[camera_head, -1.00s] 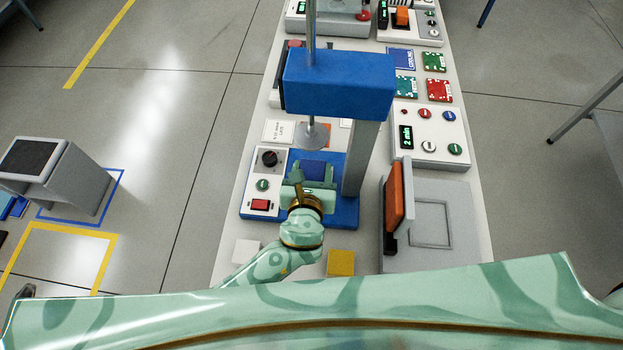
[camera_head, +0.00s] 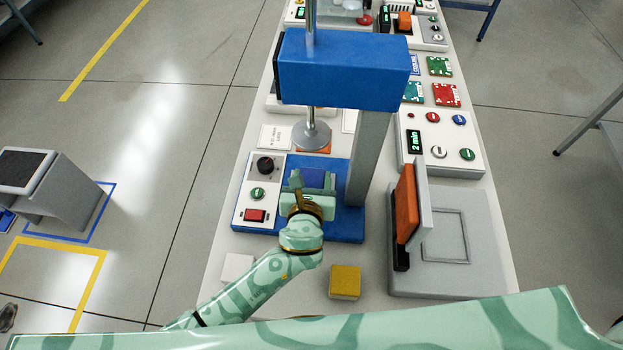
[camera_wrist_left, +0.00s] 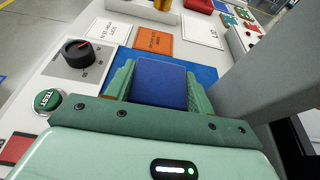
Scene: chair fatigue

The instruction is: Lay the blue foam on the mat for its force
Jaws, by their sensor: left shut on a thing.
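The blue foam (camera_head: 318,178) is a small dark blue block. My left gripper (camera_head: 314,182) is shut on it, over the blue base plate (camera_head: 345,222) of the press. In the left wrist view the foam (camera_wrist_left: 160,84) sits between the two green fingers of the gripper (camera_wrist_left: 160,88). I cannot tell whether the foam touches the surface beneath it. The press's round metal plate (camera_head: 311,136) hangs just beyond the foam. An orange mat or card (camera_wrist_left: 153,41) lies beyond the foam in the left wrist view. My right gripper is out of view.
A control panel with a dial (camera_head: 265,166) and green TEST button (camera_head: 258,193) is left of the foam. The press's grey column (camera_head: 370,160) stands close on the right. A yellow block (camera_head: 345,282) and white block (camera_head: 238,267) lie nearer me. An orange-lidded device (camera_head: 445,278) stands right.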

